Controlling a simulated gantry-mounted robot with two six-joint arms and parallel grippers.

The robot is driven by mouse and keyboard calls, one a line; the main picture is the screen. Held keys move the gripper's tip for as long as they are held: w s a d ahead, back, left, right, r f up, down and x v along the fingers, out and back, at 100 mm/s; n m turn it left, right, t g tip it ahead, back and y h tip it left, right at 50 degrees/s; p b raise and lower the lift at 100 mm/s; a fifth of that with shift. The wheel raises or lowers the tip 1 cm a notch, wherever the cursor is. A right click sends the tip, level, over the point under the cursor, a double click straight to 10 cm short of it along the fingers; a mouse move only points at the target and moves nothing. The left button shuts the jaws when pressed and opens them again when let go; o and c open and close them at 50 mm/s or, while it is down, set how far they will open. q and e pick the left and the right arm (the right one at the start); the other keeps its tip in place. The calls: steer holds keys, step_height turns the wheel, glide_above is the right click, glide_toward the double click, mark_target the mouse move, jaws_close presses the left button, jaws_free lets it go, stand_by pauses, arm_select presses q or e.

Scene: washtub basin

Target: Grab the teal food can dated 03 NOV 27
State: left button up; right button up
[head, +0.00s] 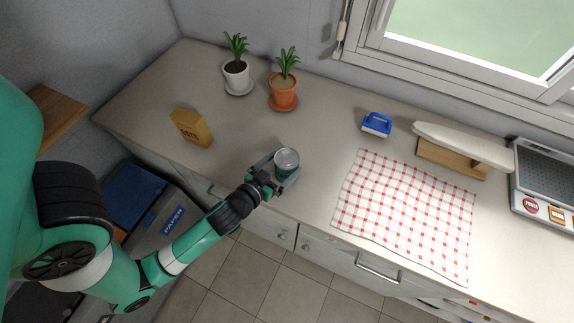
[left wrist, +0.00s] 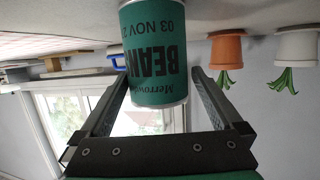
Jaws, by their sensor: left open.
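The teal food can (head: 287,161) stands upright near the front edge of the counter in the head view. In the left wrist view the can (left wrist: 153,60) appears upside down, with the label reading BEANS and "03 NOV 2", its last digit cut off by the curve. My left gripper (head: 276,168) is open, with one finger on each side of the can. In the left wrist view the left gripper (left wrist: 158,85) shows a gap between at least the right finger and the can. My right gripper is not in view.
Two potted plants, one in a white pot (head: 237,76) and one in terracotta (head: 283,95), stand behind. A checked cloth (head: 405,212), blue brush (head: 376,124) and scale (head: 545,185) lie to the right.

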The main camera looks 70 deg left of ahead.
mark_target(293, 157)
arm_select(q)
steer(key=x, duration=0.5)
steer(key=shift+d, duration=0.1)
jaws_close()
